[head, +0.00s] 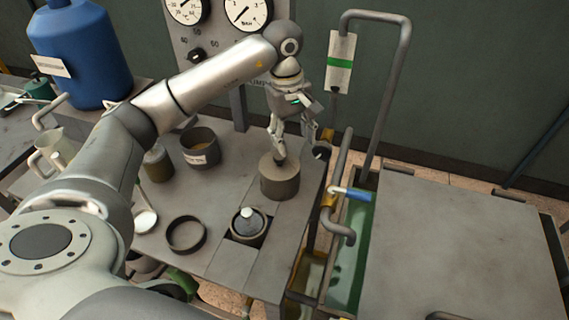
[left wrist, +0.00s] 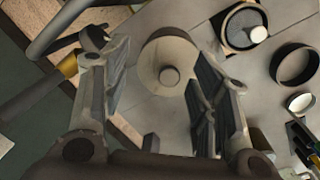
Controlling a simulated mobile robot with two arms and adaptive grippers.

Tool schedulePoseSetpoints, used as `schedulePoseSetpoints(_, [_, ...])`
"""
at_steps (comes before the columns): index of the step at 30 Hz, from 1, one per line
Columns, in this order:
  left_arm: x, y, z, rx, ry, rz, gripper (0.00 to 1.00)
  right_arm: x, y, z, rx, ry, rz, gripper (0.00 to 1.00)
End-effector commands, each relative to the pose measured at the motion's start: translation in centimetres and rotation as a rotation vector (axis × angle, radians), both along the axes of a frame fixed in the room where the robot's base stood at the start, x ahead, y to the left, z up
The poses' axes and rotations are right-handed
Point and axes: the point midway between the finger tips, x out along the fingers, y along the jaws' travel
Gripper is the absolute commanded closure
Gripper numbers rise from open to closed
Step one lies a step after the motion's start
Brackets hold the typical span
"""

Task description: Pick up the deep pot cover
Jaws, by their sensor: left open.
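The deep pot cover appears to be the tall grey-brown cylinder (head: 279,183) with a flat top, standing on the metal table. In the left wrist view its round pale top (left wrist: 155,52) and central knob (left wrist: 169,76) show between my fingers. My left gripper (head: 296,150) is open above the cover, pointing down, with its fingertips close to the top. In the left wrist view the two fingers of the left gripper (left wrist: 160,95) stand apart on either side of the cover, and I see no clear contact. My right gripper is not in view.
A dark ring (head: 186,235) and a round fitting with a white knob (head: 247,226) are in front of the cover. A labelled pot (head: 201,147) stands to its left. Pipes (head: 336,190) and a green-lined tank (head: 352,250) are close on the right.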

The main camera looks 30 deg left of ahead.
Motion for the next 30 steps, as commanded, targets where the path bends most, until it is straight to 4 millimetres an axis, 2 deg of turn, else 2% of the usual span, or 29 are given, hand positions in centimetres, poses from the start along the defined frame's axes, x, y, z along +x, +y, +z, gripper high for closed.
schedulePoseSetpoints(1, [0.0,1.5,0.5,0.048,0.008,0.003,0.45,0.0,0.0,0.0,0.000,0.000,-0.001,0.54])
schedulePoseSetpoints(5, [-0.3,3.4,0.7,0.109,0.029,0.005,0.45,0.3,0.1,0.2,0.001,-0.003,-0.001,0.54])
schedulePoseSetpoints(12, [-0.4,3.5,-2.8,0.112,0.034,0.005,0.45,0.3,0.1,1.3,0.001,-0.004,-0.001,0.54])
schedulePoseSetpoints(18, [-0.4,3.6,-4.5,0.111,0.030,0.005,0.45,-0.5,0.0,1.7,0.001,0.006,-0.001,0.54])
schedulePoseSetpoints(22, [-0.4,4.0,-5.6,0.110,0.034,0.005,0.45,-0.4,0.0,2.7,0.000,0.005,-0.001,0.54])
schedulePoseSetpoints(26, [-0.4,4.7,-7.4,0.110,0.034,0.005,0.45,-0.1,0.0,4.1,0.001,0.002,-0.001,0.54])
schedulePoseSetpoints(30, [-0.3,4.6,-9.2,0.109,0.031,0.005,0.45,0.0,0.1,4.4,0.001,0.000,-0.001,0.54])
